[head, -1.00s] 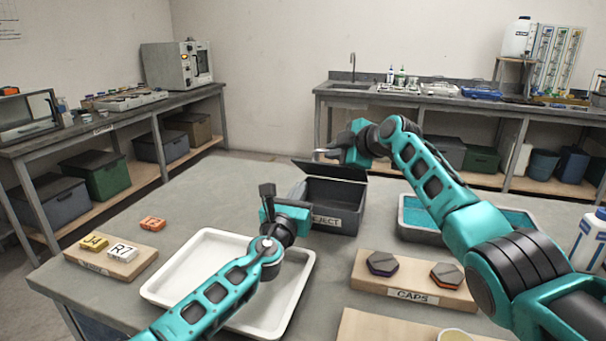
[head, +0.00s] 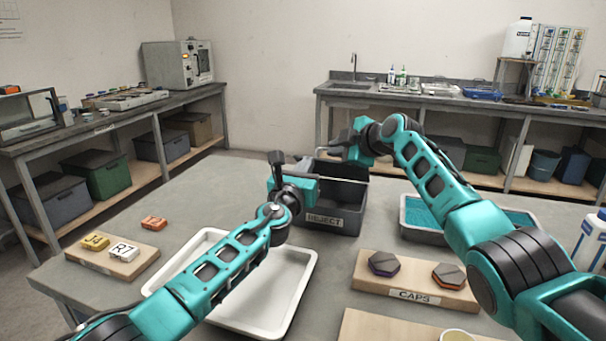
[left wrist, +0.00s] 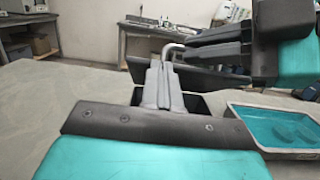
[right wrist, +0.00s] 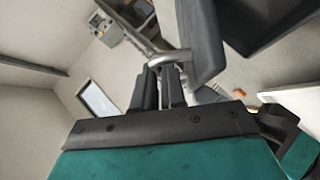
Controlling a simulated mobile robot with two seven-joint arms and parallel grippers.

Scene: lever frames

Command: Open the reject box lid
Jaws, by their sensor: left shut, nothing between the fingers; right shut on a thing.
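The dark grey reject box (head: 335,219) stands at the table's middle, its front label showing. Its lid (left wrist: 205,78) is raised and tilted above the opening. My right gripper (right wrist: 162,72) is shut on the lid's grey metal handle (right wrist: 152,58); the dark lid (right wrist: 207,45) shows beside it. In the head view my right gripper (head: 338,148) is above the box's back, and the handle is mostly hidden. My left gripper (head: 276,160) is shut and empty at the box's left side. In the left wrist view its fingers (left wrist: 163,68) point toward the lid; contact is unclear.
A white tray (head: 300,284) lies in front of the box. A grey bin with teal contents (head: 403,223) stands to its right. The caps board (head: 365,283) is at front right. A wooden block with J4 and R7 pieces (head: 138,262) is at left. The table's back left is clear.

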